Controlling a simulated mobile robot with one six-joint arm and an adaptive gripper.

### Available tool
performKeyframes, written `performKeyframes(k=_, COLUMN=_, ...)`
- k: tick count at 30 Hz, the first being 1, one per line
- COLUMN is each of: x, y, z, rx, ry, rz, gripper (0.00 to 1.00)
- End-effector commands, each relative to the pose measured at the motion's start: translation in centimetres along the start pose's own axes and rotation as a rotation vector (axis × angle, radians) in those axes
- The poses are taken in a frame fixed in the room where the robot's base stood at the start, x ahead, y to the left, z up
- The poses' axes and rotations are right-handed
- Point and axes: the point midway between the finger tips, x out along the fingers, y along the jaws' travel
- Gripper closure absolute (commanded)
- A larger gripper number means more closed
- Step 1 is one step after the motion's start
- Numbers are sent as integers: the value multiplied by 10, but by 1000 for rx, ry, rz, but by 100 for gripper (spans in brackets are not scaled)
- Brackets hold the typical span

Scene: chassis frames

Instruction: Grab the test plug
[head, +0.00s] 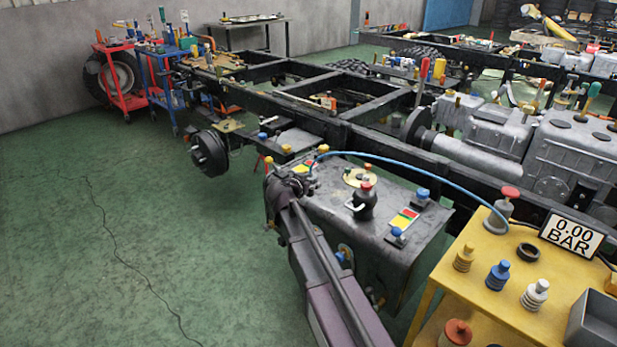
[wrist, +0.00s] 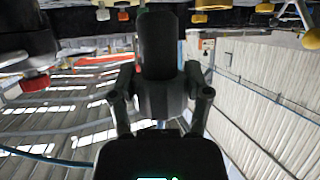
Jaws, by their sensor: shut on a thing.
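My gripper (head: 288,183) is at the far left end of the grey tank (head: 330,207), at the tip of my purple and grey arm. In the wrist view my dark gripper (wrist: 158,75) fills the middle, with its linkages drawn in around a dark rounded shape. It is shut on the test plug, which is mostly hidden by the gripper in both views. A thin blue hose (head: 420,167) arcs from close by my gripper to the red-topped fitting (head: 500,208) on the yellow cart. Whether the plug touches the tank cannot be told.
A black fitting with a red cap (head: 364,200) and blue-capped ports stand on the tank. The yellow cart (head: 470,285) at right bears several plugs and a gauge reading 0.00 BAR (head: 573,236). The green floor at left is open, except for a thin cable (head: 118,252).

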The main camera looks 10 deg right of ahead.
Motion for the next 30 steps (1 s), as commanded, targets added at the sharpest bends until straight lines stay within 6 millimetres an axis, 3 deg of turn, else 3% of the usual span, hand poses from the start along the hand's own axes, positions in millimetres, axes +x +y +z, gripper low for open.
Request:
performKeyframes(k=6, x=-8, y=5, z=2, rx=0, ry=0, rz=-1, gripper=93)
performKeyframes(k=30, x=-11, y=5, z=-3, rx=0, ry=0, rz=-1, gripper=93)
